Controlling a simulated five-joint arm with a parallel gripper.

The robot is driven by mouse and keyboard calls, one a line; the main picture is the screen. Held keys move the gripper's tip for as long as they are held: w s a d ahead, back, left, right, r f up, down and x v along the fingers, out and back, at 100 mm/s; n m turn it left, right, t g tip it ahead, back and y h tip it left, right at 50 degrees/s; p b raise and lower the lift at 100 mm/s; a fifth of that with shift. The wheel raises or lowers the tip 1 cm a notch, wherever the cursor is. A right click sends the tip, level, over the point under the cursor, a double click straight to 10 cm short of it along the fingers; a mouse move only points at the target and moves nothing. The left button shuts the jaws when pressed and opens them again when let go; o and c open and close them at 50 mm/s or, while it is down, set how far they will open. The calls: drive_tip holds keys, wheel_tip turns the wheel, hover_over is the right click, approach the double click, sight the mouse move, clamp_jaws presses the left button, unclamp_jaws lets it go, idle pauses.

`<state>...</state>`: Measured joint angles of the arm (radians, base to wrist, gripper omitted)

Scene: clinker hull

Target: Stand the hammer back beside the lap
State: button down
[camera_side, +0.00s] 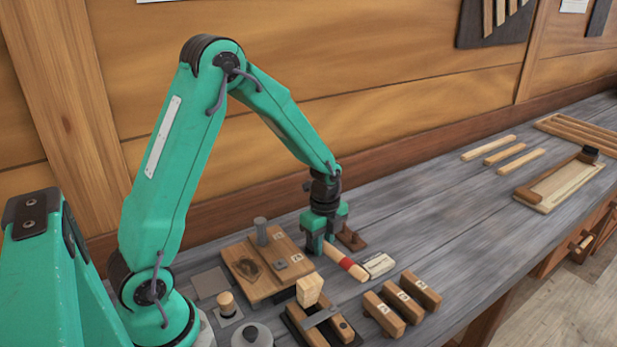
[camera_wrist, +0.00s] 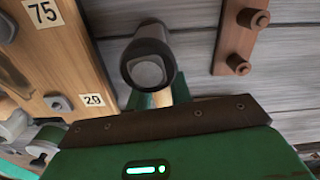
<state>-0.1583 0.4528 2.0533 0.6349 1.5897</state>
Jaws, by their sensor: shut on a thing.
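The lap is two overlapping wooden planks (camera_side: 240,268) with small number labels, left of my gripper; a plank (camera_wrist: 62,60) also fills the left of the wrist view. My gripper (camera_side: 328,238) points down just right of the lap, low over the bench. In the wrist view my gripper (camera_wrist: 157,97) is shut on the hammer. Its dark round head (camera_wrist: 148,60) has a pale square face, and a bit of light wooden handle shows below. In the side view the fingers mostly hide the hammer, and I cannot tell whether it touches the bench.
A brown two-peg block (camera_side: 350,238) stands right behind my gripper. A red-banded tool (camera_side: 347,264) with a pale head lies in front. Lettered blocks (camera_side: 402,300) lie front right.

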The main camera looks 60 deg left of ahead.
drive_tip(key=shift+f, duration=0.2)
drive_tip(key=c, duration=1.2)
unclamp_jaws()
drive_tip(key=shift+r, duration=4.05)
